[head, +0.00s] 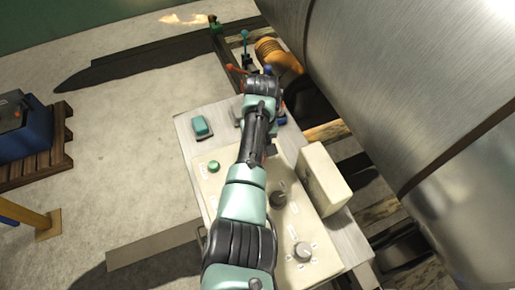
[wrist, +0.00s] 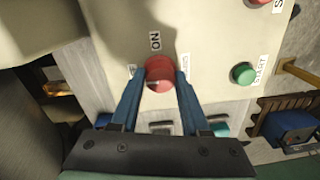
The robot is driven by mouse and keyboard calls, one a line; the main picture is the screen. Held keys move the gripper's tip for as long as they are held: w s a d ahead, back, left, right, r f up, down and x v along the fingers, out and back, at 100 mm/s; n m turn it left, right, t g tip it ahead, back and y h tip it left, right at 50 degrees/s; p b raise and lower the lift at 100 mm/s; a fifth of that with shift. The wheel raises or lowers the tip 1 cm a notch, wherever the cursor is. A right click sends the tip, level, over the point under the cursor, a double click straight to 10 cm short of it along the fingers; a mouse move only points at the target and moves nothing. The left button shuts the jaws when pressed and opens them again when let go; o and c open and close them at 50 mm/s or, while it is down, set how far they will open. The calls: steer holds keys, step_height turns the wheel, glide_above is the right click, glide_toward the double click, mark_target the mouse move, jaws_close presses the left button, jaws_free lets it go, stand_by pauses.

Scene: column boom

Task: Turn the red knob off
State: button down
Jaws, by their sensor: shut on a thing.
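The red knob (wrist: 159,68) is round and sits on the cream control panel (wrist: 215,45), with a label reading "ON" beside it. In the wrist view my gripper (wrist: 160,76) has its two blue fingers on either side of the knob, shut on it. Smaller labels beside the fingertips are partly covered. In the head view my arm reaches over the panel (head: 314,222) and hides the knob and my fingers.
A green button (wrist: 243,73) marked "START" and another red control (wrist: 258,3) are near the knob. Open floor lies left.

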steer(key=shift+w+r, duration=0.1)
stand_by(0.4)
steer(key=shift+c, duration=1.9)
jaws_free()
step_height(320, 180, up, 13)
steer(key=b, duration=0.1)
steer(key=shift+d, duration=0.25)
